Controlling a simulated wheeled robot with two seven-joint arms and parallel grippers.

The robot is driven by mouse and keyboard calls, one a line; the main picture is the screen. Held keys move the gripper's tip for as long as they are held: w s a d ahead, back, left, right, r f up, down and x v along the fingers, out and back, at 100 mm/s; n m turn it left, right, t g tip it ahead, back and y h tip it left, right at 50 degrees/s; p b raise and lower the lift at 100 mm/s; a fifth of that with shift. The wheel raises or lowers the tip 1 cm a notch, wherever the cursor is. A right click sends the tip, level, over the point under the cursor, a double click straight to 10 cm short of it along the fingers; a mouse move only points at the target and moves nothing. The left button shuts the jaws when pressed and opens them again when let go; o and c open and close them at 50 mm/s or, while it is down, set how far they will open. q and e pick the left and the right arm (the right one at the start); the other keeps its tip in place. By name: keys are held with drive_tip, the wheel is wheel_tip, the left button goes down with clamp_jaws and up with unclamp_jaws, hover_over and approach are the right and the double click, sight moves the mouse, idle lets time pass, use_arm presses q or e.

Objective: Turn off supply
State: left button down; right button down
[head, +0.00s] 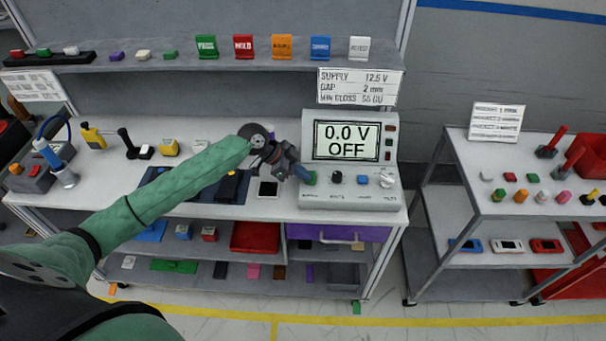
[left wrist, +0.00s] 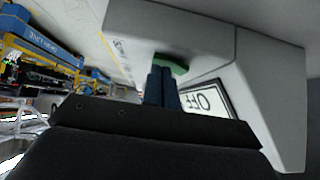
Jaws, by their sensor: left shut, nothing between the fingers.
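The power supply (head: 350,198) is a light grey console at the right end of the workbench. Its screen (head: 346,140) reads "0.0 V OFF". A green button (head: 311,178) sits at the left of its front panel, with dark and blue knobs and a white knob to the right. My left gripper (head: 302,174) is shut and empty, its fingertips at the green button. In the left wrist view, the shut fingers (left wrist: 161,84) reach the green button (left wrist: 171,64), seemingly touching it; the tips partly cover it. Part of the screen (left wrist: 208,100) shows "OFF". My right gripper is out of view.
A sign (head: 359,87) hangs above the supply from the shelf holding coloured cards. A dark phone-like item (head: 268,188) lies left of the supply. A purple drawer (head: 338,233) is below. A second cart (head: 520,200) with small parts stands to the right.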

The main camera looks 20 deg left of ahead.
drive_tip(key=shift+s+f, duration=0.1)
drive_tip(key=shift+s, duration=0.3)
use_arm(q)
drive_tip(key=shift+w+a, duration=0.1)
drive_tip(key=shift+w, duration=0.05)
drive_tip(key=shift+w+a+r, duration=0.15)
drive_tip(key=shift+w, duration=0.45)
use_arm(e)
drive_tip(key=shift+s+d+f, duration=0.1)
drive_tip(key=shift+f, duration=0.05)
